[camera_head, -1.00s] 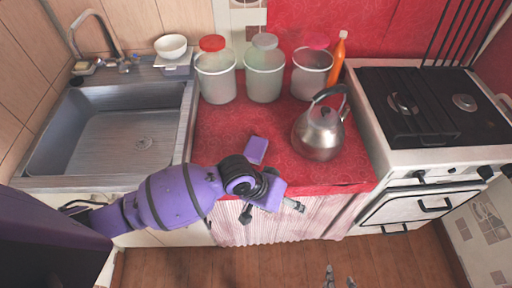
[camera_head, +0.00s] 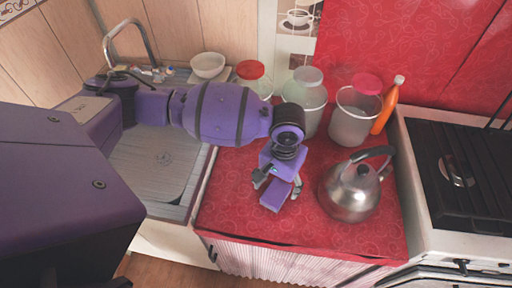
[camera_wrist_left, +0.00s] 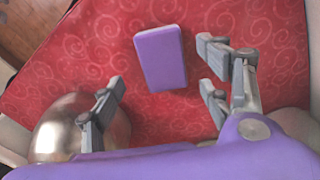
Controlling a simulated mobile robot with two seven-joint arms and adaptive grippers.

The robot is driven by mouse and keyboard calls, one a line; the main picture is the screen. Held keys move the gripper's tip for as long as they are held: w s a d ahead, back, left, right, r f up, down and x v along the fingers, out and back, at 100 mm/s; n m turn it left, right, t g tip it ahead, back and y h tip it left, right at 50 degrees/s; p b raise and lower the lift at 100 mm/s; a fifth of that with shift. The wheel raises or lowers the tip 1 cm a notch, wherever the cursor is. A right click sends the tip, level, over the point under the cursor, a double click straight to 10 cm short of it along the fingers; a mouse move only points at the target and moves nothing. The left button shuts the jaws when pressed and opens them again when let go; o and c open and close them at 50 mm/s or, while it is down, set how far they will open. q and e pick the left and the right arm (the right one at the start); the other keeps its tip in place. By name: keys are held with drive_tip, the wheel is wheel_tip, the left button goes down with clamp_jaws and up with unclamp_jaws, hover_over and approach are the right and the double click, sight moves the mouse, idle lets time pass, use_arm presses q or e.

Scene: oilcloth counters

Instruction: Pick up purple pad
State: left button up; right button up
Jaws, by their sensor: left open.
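The purple pad (camera_head: 275,196) lies flat on the red oilcloth counter, left of the kettle. In the left wrist view the pad (camera_wrist_left: 160,58) is a plain lilac block, with red cloth showing between it and the fingers. My left gripper (camera_head: 277,186) is over the pad, pointing down, with a finger toward each side of it. In the wrist view the open left gripper (camera_wrist_left: 160,82) has its fingertips on both sides of the pad's near end, apart from it. The gripper body hides the pad's far end in the head view. My right gripper does not show.
A steel kettle (camera_head: 351,192) stands close right of the gripper and also shows in the wrist view (camera_wrist_left: 62,128). Jars (camera_head: 310,98) and an orange bottle (camera_head: 386,110) stand behind. The sink (camera_head: 160,205) is left, the stove (camera_head: 470,180) right. The front counter is clear.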

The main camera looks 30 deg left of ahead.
sight(277, 191)
use_arm(q)
wheel_tip(277, 191, down, 2)
drive_tip(key=shift+a+f, duration=0.15)
drive_tip(key=shift+f, duration=0.05)
wheel_tip(277, 191, down, 3)
drive_tip(key=shift+w, duration=0.15)
drive_tip(key=c, duration=0.8)
drive_tip(key=shift+c, duration=0.8)
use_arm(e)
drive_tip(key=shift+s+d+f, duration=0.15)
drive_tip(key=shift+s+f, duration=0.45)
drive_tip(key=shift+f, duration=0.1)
